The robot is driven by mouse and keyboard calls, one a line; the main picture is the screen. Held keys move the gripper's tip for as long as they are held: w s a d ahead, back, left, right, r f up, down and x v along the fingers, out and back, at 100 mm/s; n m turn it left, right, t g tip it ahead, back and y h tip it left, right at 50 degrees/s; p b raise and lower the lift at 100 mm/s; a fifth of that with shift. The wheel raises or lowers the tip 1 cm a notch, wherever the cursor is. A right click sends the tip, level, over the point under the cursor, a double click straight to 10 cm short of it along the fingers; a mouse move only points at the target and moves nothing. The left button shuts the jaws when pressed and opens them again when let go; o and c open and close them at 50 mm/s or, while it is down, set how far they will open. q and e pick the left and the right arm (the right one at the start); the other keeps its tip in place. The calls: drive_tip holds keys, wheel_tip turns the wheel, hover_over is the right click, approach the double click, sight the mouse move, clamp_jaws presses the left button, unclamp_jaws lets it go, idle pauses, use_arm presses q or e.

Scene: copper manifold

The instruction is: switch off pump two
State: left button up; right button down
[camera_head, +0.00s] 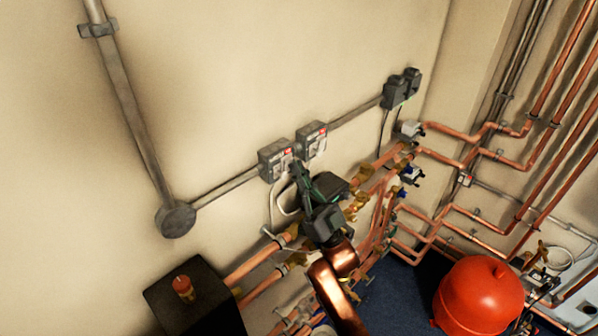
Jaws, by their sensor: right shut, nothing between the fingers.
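Two small grey switch boxes with red marks are fixed side by side on the wall. The left switch box (275,160) and the right switch box (312,140) sit along a grey conduit. Which one belongs to pump two I cannot tell. My right gripper (296,168) is shut and empty. Its tip is at the lower edge of the left switch box, close to the gap between the boxes; whether it touches I cannot tell. The gripper's dark body hides part of the pipework below. My left gripper is not in view.
Copper pipes (255,262) with brass valves run along the wall below the boxes. A black box (190,305) with a red cap stands lower left. A red tank (478,298) stands lower right. Dark double sockets (400,90) sit farther along the conduit. The wall above is clear.

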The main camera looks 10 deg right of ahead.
drive_tip(key=shift+w+a+r+g+p, duration=0.1)
drive_tip(key=shift+r+g+p, duration=0.2)
drive_tip(key=shift+p, duration=0.4)
drive_tip(key=shift+f, duration=0.2)
drive_tip(key=s+d+f+b, duration=0.1)
drive_tip(key=s+d+f, duration=0.4)
drive_tip(key=s, duration=0.4)
drive_tip(key=shift+s+d+f, duration=0.3)
drive_tip(key=shift+s+d, duration=0.1)
drive_tip(key=shift+d, duration=0.4)
drive_tip(key=shift+s, duration=0.1)
